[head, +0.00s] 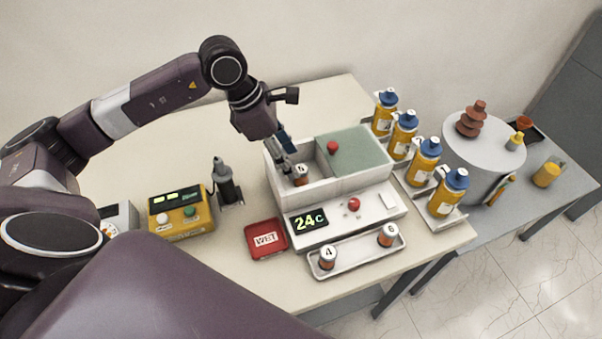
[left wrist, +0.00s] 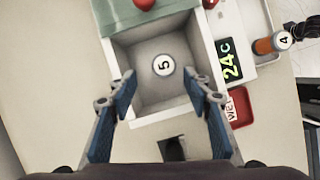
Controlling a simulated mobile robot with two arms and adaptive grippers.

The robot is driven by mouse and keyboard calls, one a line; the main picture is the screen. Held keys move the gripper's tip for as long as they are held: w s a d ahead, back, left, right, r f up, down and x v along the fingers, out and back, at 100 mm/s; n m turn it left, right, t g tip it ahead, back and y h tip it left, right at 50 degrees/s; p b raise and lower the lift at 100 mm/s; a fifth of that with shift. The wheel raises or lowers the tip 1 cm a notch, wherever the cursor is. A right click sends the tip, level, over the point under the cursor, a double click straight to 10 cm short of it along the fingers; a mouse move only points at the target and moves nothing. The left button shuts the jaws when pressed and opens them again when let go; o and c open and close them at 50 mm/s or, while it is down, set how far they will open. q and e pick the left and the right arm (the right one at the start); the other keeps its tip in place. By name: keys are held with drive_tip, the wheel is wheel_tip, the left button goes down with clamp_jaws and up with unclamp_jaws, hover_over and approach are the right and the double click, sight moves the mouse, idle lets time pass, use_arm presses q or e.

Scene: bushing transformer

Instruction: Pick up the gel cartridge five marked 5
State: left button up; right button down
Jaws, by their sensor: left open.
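The gel cartridge five (head: 300,174) is a small orange cylinder with a white top marked 5. It stands in the open left part of a white box (head: 287,200) with a green lid panel. In the left wrist view the cartridge (left wrist: 164,65) shows from above, inside the box near its middle. My left gripper (head: 290,166) points down into the box beside the cartridge. In the left wrist view its two blue-padded fingers (left wrist: 160,90) are spread wide, with the cartridge beyond and between them, and nothing is held.
A tray (head: 358,252) in front holds cartridge 4 (head: 328,258) and another cartridge (head: 388,235). A red WET dish (head: 265,238) lies left of the 24C display (head: 309,221). Several yellow bottles (head: 425,162) stand to the right. A yellow device (head: 180,212) stands at left.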

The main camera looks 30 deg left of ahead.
sight(298, 168)
use_arm(q)
drive_tip(key=shift+d+f, duration=0.25)
drive_tip(key=shift+f, duration=0.15)
drive_tip(key=shift+d+f+p, duration=0.2)
drive_tip(key=shift+d+p, duration=0.05)
drive_tip(key=shift+p, duration=0.2)
drive_tip(key=p+x, duration=0.2)
drive_tip(key=x, duration=0.2)
drive_tip(key=shift+d+f, duration=0.2)
drive_tip(key=shift+w+f, duration=0.1)
drive_tip(key=shift+f, duration=0.1)
use_arm(e)
drive_tip(key=r, duration=0.3)
drive_tip(key=shift+s+d+r, duration=0.15)
drive_tip(key=shift+s+d, duration=0.1)
use_arm(q)
clamp_jaws()
